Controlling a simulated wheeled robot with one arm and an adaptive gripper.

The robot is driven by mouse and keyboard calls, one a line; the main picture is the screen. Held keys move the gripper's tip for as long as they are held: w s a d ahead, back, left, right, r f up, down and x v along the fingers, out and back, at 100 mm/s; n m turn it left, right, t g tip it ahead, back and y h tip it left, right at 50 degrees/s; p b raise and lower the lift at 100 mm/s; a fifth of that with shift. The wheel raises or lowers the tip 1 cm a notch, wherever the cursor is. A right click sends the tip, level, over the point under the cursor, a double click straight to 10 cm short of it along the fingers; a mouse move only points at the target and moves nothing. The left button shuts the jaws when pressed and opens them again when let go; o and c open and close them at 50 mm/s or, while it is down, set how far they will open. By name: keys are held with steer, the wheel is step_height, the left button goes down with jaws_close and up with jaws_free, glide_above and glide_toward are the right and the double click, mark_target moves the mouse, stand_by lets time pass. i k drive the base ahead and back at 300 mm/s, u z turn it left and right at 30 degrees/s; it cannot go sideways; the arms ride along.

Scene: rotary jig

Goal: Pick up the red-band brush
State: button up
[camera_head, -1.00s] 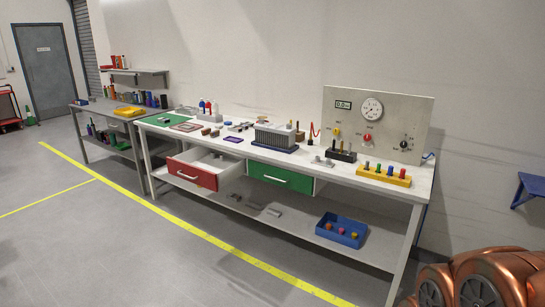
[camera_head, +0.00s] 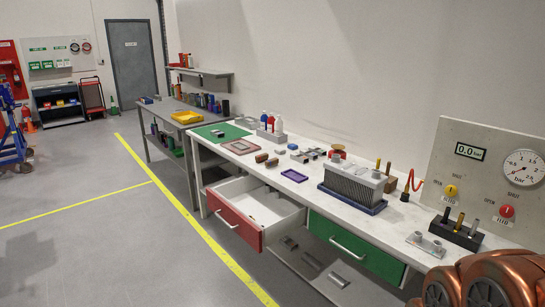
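I cannot single out a red-band brush; small items are hard to resolve. Two brown, block-like items (camera_head: 266,160) lie on the white workbench (camera_head: 330,212), left of the purple tray. A black holder (camera_head: 455,234) at the right of the bench holds upright pieces with yellowish and grey tops. My gripper is not in view. Only copper-coloured parts of my arm show at the bottom right, hiding the front right corner of the bench.
The red-front drawer (camera_head: 233,220) stands open into the floor space. The green-front drawer (camera_head: 356,249) looks shut. A finned grey block (camera_head: 352,185) and a gauge panel (camera_head: 490,175) stand on the bench.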

mark_target(262, 158)
steer(key=u, duration=0.3)
steer(key=i, duration=0.95)
steer(key=u, duration=0.45)
steer(key=i, duration=1.7)
steer(key=u, duration=0.25)
